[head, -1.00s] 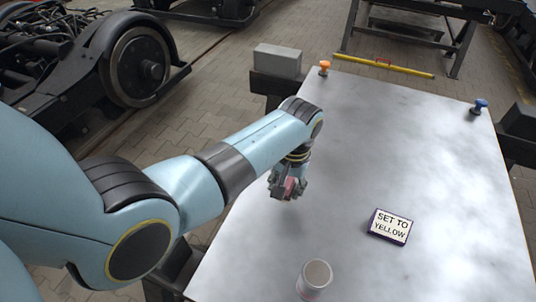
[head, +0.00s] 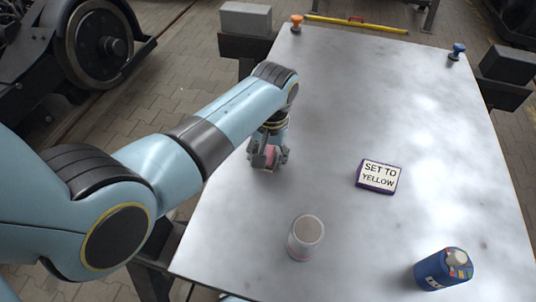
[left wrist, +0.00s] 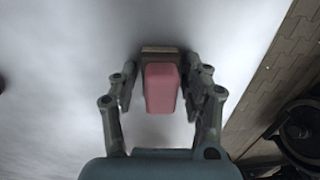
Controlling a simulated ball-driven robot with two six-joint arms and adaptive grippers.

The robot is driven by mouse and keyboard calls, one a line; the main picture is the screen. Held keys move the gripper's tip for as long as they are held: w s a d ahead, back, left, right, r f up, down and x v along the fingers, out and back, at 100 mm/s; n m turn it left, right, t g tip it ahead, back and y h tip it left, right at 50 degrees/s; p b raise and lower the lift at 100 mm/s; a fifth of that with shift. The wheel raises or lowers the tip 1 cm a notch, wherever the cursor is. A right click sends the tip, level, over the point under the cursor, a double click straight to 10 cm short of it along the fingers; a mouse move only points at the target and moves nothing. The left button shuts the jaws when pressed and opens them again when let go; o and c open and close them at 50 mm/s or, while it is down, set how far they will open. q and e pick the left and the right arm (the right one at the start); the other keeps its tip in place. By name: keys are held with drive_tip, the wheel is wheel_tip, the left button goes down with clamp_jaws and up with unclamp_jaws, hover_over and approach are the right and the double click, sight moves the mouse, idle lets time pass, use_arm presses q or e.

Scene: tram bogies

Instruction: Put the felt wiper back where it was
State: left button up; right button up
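The felt wiper is a pink block (left wrist: 161,88) with a tan-grey felt strip (left wrist: 163,50) at its far end in the left wrist view. My left gripper (head: 267,160) has a finger on each side of it and appears shut on it. In the head view the pink wiper (head: 270,154) shows between the fingers, over the left part of the pale table (head: 330,110), close to its left edge. I cannot tell whether the wiper touches the table. My right gripper is not in view.
A white and pink can (head: 305,238) stands nearer me. A blue cylinder with a dial (head: 443,268) is at the front right. Orange (head: 296,23) and blue (head: 458,51) knobs mark the far corners. The table's middle is clear.

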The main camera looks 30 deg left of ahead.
sight(271, 151)
use_arm(q)
drive_tip(key=shift+o, duration=0.5)
drive_tip(key=shift+r, duration=0.15)
drive_tip(key=shift+r, duration=0.3)
drive_tip(key=r, duration=0.3)
drive_tip(key=r+p, duration=0.1)
drive_tip(key=r, duration=0.6)
drive_tip(key=shift+w+d+r, duration=0.1)
drive_tip(key=shift+d+r, duration=0.2)
drive_tip(key=shift+r, duration=0.45)
